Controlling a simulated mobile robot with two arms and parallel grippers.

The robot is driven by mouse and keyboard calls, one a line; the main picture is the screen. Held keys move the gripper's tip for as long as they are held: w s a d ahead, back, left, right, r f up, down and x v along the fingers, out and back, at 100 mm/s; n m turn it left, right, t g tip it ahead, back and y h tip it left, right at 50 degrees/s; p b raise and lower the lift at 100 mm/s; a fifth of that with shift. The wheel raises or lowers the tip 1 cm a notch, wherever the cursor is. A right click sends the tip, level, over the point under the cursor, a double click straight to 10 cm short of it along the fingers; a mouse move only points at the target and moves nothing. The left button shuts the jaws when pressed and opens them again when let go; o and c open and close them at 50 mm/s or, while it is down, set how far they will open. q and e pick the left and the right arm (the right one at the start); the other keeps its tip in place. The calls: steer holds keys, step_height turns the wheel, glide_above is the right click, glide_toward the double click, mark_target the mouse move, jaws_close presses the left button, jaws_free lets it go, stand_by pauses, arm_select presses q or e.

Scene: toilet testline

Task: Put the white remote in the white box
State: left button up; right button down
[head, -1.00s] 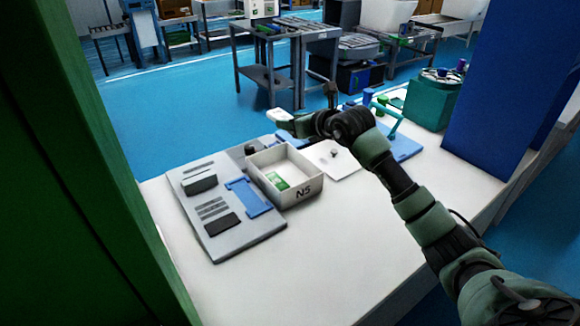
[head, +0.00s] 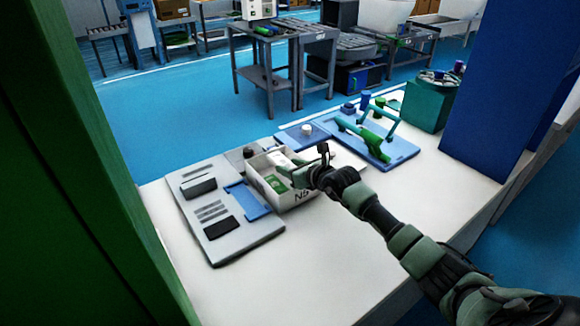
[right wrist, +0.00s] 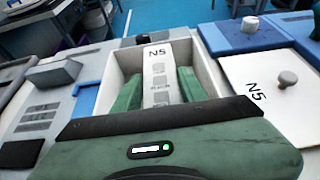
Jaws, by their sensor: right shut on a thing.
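The white box (head: 297,202), marked N5, stands on the white table with its top open. My right gripper (head: 297,170) is over the box, shut on the white remote (head: 279,161). In the right wrist view the white remote (right wrist: 160,75) sits between the two green fingers, above the box opening (right wrist: 209,70). I cannot tell whether the remote touches the box. My left gripper is not in view.
A grey panel (head: 245,245) with a blue frame lies left of the box. A white lid (right wrist: 270,95) with a knob lies to its right. A blue tray (head: 400,151) with a green tool stands farther right, near a teal bin (head: 425,105). The table front is clear.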

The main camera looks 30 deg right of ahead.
steer(key=shift+f+b, duration=0.45)
steer(key=shift+f, duration=0.1)
steer(key=c, duration=0.8)
jaws_free()
steer(key=shift+r, duration=0.3)
steer(key=v, duration=1.2)
steer(key=shift+s+r, duration=0.1)
steer(key=shift+r, duration=0.15)
